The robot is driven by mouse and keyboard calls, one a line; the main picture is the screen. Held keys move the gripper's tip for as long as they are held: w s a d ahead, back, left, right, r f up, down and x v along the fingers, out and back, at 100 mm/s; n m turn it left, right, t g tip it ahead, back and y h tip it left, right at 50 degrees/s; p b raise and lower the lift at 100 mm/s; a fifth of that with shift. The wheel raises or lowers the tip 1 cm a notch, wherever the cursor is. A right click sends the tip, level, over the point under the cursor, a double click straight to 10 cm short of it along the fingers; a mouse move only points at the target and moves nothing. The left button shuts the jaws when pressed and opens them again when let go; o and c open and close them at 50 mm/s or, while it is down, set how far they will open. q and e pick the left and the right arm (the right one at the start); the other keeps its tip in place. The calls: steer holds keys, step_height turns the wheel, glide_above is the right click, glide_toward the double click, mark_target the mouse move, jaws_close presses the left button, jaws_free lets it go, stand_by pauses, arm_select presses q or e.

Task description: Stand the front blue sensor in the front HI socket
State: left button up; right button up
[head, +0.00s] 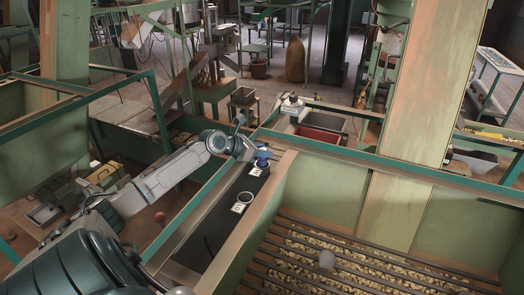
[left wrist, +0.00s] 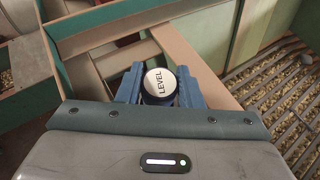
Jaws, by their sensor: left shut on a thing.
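My left gripper (head: 256,154) is over the far part of a dark strip (head: 212,228) on the hopper's edge. In the left wrist view its two blue fingers (left wrist: 159,84) are shut on the blue sensor (left wrist: 160,87), whose round white top reads LEVEL. The sensor shows small and blue at the gripper in the head view (head: 263,160). A pale ring socket (head: 245,197) with a white label stands nearer on the strip and looks empty. Another white label (head: 256,171) lies just below the sensor. I cannot read either label or see whether the sensor touches a socket. My right gripper is out of view.
The hopper right of the strip has dark bars (head: 345,262) over many nuts, with a grey round thing (head: 326,259) on them. A reddish bin (head: 320,137) and a pale device (head: 292,105) stand beyond. Green rails and wooden edges border the strip.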

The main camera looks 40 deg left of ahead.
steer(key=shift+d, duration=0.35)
arm_select(q)
steer(key=shift+f, duration=0.15)
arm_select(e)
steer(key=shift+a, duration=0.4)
arm_select(q)
steer(key=shift+f, duration=0.3)
steer(key=o, duration=0.7)
steer(key=shift+o, duration=0.2)
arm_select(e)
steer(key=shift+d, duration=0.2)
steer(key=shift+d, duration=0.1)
arm_select(q)
steer(key=shift+s, duration=0.1)
